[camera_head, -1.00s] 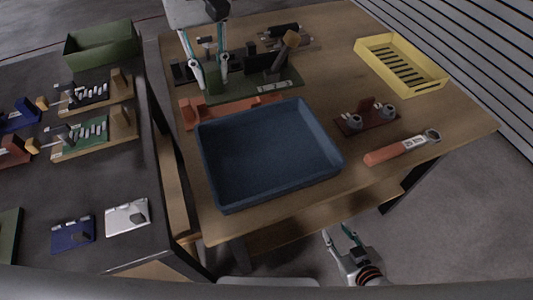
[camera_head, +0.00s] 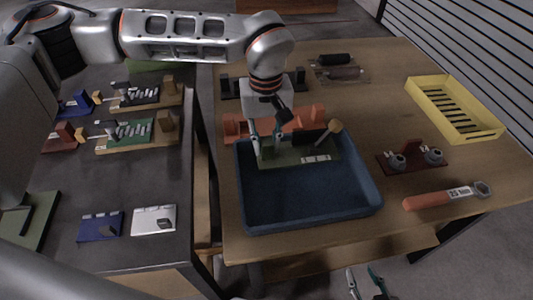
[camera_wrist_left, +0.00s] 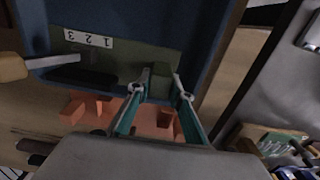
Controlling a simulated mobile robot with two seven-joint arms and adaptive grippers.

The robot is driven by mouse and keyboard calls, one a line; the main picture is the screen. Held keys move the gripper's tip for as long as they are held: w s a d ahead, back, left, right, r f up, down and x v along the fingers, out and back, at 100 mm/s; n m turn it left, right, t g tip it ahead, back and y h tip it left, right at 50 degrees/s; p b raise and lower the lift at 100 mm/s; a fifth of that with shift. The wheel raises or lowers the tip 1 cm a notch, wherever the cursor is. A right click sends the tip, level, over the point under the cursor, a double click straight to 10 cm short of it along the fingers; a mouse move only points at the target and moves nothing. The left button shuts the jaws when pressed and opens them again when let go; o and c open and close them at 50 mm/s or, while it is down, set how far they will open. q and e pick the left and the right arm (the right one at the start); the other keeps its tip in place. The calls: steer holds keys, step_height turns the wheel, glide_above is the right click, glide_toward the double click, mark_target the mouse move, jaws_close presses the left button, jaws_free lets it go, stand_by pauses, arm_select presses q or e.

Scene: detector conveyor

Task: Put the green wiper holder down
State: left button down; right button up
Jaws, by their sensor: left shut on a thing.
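The green wiper holder (camera_head: 292,158) is a flat green plate with a white numbered label, a raised block and a wiper with a wooden-tipped handle (camera_head: 335,127). It is over the back part of the blue tray (camera_head: 310,218); I cannot tell whether it touches the tray. My left gripper (camera_head: 266,152) is shut on the holder's block at its left end. In the left wrist view the fingers (camera_wrist_left: 162,90) straddle the green block, and the holder's plate (camera_wrist_left: 115,55) extends to the left. My right gripper (camera_head: 366,276) is open and empty below the table's front edge.
An orange-red rack (camera_head: 305,117) stands just behind the blue tray. A yellow slotted crate (camera_head: 455,108), a dark red base with two round parts (camera_head: 415,158) and an orange-handled tool (camera_head: 440,198) are to the right.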

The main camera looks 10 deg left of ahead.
arm_select(q)
steer(key=shift+f, duration=2.15)
steer(key=c, duration=1.8)
jaws_free()
step_height(320, 180, up, 12)
steer(key=shift+r, duration=0.1)
